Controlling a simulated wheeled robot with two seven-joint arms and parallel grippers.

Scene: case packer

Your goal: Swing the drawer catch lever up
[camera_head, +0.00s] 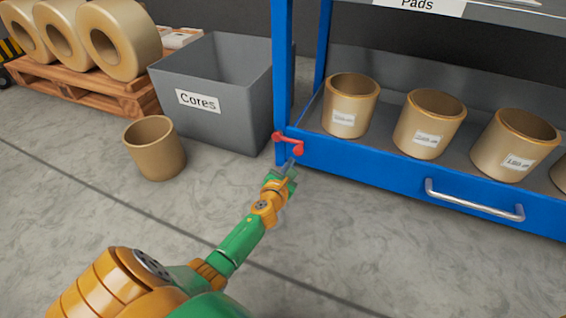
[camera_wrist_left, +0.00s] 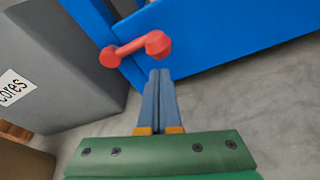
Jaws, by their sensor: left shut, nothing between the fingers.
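The red catch lever (camera_head: 288,142) is on the blue drawer front (camera_head: 372,176), at its left end by the rack's upright. In the left wrist view the lever (camera_wrist_left: 135,47) runs from a knob near the picture's middle to a smaller end on the left. My left gripper (camera_head: 290,164) is shut and empty, with its fingertips just below the lever in the head view. In the left wrist view the fingertips (camera_wrist_left: 159,73) appear just under the lever's right knob; I cannot tell whether they touch it. My right gripper is not in view.
A grey bin (camera_head: 222,118) labelled "Cores" stands left of the rack's blue upright (camera_head: 283,60). A loose brown core (camera_head: 155,148) stands on the floor. Several brown cores sit in the drawer, which has a metal handle (camera_head: 474,203). A pallet (camera_head: 85,88) with rolls is behind.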

